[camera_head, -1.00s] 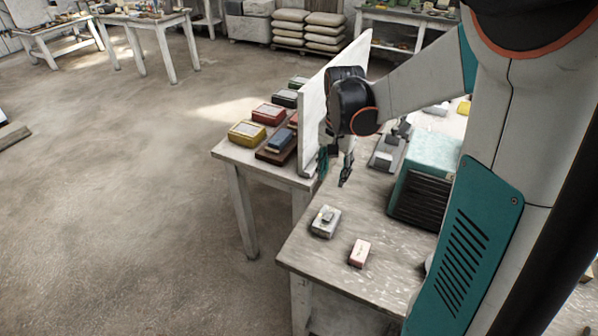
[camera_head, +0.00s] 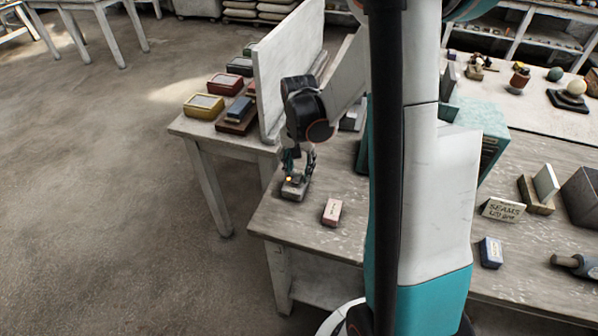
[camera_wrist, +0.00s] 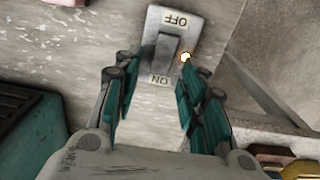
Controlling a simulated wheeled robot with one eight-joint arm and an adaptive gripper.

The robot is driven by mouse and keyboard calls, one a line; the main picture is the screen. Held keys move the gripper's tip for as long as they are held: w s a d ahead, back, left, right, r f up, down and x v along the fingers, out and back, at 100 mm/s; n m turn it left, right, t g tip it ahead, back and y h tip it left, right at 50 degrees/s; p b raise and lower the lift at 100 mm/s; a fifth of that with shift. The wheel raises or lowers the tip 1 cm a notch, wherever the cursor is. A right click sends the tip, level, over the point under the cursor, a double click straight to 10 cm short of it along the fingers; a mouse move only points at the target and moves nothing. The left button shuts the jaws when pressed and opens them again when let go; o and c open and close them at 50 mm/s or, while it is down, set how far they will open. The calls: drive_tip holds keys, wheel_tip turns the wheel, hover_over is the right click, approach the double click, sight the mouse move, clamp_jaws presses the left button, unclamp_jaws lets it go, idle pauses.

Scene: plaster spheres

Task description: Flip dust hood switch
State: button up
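The switch box (camera_head: 291,193) is a small grey block near the left edge of the workbench. In the wrist view its plate (camera_wrist: 188,44) carries OFF and ON labels, upside down, with a dark grey rocker (camera_wrist: 165,52) between them. A small light (camera_wrist: 185,57) on the plate glows orange-white. It also glows in the head view. My gripper (camera_head: 298,172) is right at the switch. In the wrist view its teal-padded fingers (camera_wrist: 158,84) are apart, one at each side of the plate's ON end, with nothing between the pads. I cannot tell whether they touch it.
A pink-and-white block (camera_head: 332,212) lies close to the switch on the bench (camera_head: 300,232). A pale upright panel (camera_head: 287,68) stands behind my gripper. Boxes stand on the side table beyond. A teal machine (camera_wrist: 30,140) is close to my gripper's left in the wrist view.

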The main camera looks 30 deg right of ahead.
drive_tip(key=shift+f, duration=0.3)
clamp_jaws()
drive_tip(key=t+h, duration=0.1)
drive_tip(key=a+t+h+b, duration=0.1)
drive_tip(key=shift+s+r+h, duration=0.1)
drive_tip(key=shift+s+h, duration=0.2)
drive_tip(key=shift+s, duration=0.05)
drive_tip(key=shift+r+t+h+b, duration=0.15)
drive_tip(key=shift+t+h+b, duration=0.25)
drive_tip(key=shift+h, duration=0.1)
